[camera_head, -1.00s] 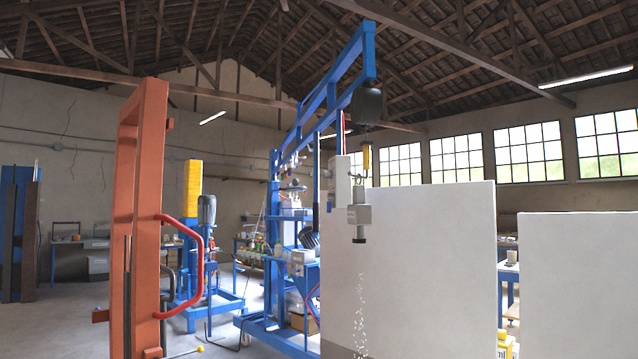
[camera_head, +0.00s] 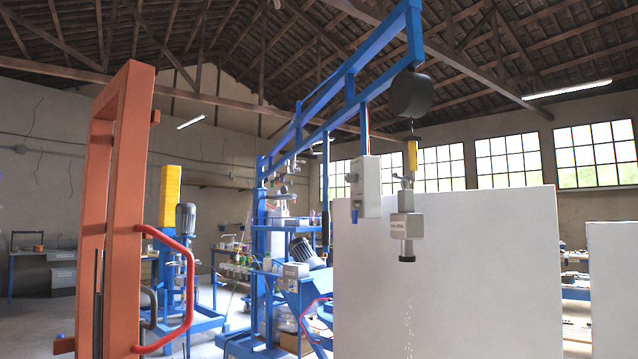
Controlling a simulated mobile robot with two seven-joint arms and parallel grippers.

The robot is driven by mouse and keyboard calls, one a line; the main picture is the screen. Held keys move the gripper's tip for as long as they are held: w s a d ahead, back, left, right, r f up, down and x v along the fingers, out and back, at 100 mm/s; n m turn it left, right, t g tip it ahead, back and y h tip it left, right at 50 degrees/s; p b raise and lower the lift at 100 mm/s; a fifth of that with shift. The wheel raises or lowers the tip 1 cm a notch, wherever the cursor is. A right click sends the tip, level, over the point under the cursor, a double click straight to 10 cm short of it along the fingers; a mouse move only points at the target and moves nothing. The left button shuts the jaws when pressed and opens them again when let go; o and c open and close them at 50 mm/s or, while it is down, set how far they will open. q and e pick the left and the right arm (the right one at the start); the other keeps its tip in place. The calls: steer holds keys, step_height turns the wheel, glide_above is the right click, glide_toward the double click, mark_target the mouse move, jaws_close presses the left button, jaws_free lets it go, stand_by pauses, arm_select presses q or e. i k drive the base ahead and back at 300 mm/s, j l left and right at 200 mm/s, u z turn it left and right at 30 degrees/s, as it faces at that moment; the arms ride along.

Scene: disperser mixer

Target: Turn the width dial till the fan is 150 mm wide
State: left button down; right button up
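A grey-white spray head (camera_head: 406,226) with a dark nozzle hangs from a yellow link (camera_head: 412,155) under a blue overhead frame. Pale specks fall below it in front of a white panel. A light-grey control box (camera_head: 364,187) hangs just left of it; small knobs show on its left side, but I cannot tell which is the width dial. The fan's width cannot be read. Neither of my grippers is in view.
An orange upright frame (camera_head: 118,215) with a red handle (camera_head: 182,290) stands close at the left. A blue machine stand with a motor (camera_head: 186,217) is behind it. The large white panel (camera_head: 465,270) stands at centre right, with another panel (camera_head: 612,290) beyond a gap.

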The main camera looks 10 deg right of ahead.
mark_target(350, 177)
steer(key=i+j+u, duration=0.1)
steer(key=i+j, duration=0.25)
steer(key=i+j+u, duration=0.1)
steer(key=i+j, duration=0.2)
steer(key=i, duration=0.2)
